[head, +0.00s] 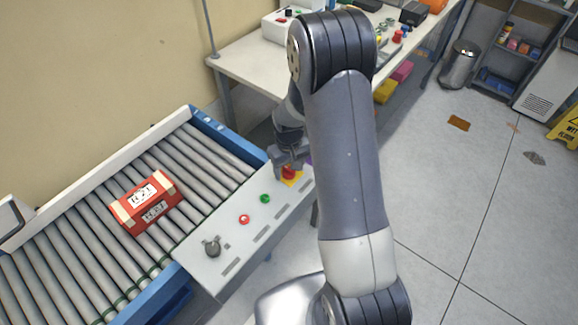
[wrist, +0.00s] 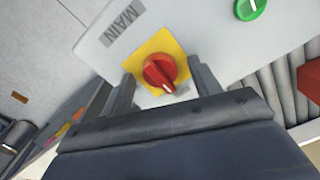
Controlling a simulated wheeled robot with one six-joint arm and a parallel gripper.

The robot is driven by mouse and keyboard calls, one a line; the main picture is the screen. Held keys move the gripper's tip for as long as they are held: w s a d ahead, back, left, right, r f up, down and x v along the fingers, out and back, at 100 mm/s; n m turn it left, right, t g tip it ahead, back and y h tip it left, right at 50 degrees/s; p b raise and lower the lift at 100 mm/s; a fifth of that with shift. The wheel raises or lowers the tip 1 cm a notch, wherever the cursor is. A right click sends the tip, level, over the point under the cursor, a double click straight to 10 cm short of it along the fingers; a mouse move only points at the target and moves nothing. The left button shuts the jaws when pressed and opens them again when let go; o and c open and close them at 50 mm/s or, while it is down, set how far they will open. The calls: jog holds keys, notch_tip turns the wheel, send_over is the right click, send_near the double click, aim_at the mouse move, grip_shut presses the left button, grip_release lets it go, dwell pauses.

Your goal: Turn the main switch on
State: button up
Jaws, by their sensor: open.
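The main switch is a red rotary knob (head: 289,173) on a yellow plate at the far end of the conveyor's control panel (head: 226,255). In the wrist view the red knob (wrist: 159,71) sits beside a MAIN label (wrist: 123,24), with its white mark toward the lower right of the picture. My gripper (head: 287,161) is right at the knob. In the wrist view my gripper (wrist: 161,76) is open, with one finger on each side of the knob and gaps between. I cannot tell how deep the fingertips reach.
A green button (head: 265,198), a red button (head: 244,219) and a grey knob (head: 212,246) are on the same panel. A red box (head: 146,203) lies on the rollers. A white table (head: 243,66) stands behind. Open floor is to the right.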

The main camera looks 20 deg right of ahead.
jog(key=c, duration=1)
jog(key=shift+m+b, duration=0.3)
jog(key=shift+b, duration=0.05)
jog(key=m+b, duration=0.2)
jog(key=shift+f+m, duration=0.15)
jog(key=shift+m, duration=0.25)
jog(key=m+b, duration=0.3)
jog(key=m, duration=0.2)
jog(key=m+b, duration=0.1)
jog(key=m, duration=0.4)
jog(key=shift+b, duration=0.3)
jog(key=m+b, duration=0.1)
jog(key=m, duration=0.3)
jog(key=shift+r+m, duration=0.2)
jog(key=shift+m, duration=0.1)
